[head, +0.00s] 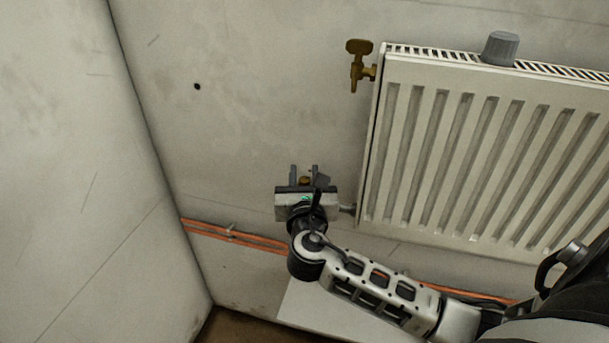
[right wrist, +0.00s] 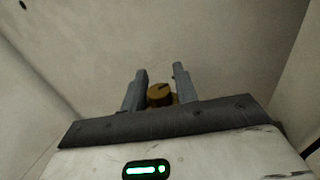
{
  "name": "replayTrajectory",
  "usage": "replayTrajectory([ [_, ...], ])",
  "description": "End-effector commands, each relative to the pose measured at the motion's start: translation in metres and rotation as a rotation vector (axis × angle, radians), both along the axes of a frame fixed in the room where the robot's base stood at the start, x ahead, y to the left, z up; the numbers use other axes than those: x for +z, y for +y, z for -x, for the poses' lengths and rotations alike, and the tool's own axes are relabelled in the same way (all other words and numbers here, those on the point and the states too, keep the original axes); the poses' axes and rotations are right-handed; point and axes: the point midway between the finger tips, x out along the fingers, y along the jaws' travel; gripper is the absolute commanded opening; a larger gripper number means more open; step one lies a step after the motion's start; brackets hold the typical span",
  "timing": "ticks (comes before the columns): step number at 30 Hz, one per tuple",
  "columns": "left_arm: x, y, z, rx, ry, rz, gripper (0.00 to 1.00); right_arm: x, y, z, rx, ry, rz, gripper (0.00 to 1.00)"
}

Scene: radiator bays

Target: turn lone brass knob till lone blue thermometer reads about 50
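A small round brass knob with a dark mark on its face (right wrist: 159,95) sits between the fingers of my right gripper (right wrist: 161,84). In the head view this gripper (head: 305,173) is at the wall, left of the radiator's lower left corner. The brass knob (head: 305,181) shows there only partly. The two fingers stand apart on either side of it, with a small gap visible, so the gripper looks open around it. Whether one finger touches the knob is hard to tell. No blue thermometer shows in either view. My left gripper is not in view.
Copper pipes (head: 235,235) run low along the wall. The wall above my gripper is clear.

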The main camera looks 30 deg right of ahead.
Motion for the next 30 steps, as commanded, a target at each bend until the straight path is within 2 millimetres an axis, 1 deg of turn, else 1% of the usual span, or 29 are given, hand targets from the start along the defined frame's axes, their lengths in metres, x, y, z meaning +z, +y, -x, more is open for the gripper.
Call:
replayTrajectory([
  [1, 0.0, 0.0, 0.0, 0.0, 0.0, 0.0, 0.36, 0.0, 0.0, 0.0, 0.0, 0.0, 0.0, 0.14],
  [2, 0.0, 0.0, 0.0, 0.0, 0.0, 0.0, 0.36, 0.0, 0.0, 0.0, 0.0, 0.0, 0.0, 0.06],
  [3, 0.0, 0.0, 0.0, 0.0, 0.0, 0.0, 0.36, 0.0, 0.0, 0.0, 0.0, 0.0, 0.0, 0.0],
  [11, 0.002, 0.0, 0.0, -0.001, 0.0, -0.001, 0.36, 0.001, 0.001, 0.0, -0.014, 0.0, -0.001, 0.0],
  [16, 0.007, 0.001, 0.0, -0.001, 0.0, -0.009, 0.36, 0.002, 0.0, 0.001, -0.073, 0.0, -0.004, 0.0],
  [22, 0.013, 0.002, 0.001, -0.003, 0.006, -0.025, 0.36, 0.003, -0.001, 0.002, -0.209, 0.002, -0.005, 0.0],
  [30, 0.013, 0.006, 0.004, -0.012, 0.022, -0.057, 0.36, 0.001, -0.003, 0.005, -0.44, 0.003, -0.004, 0.0],
])
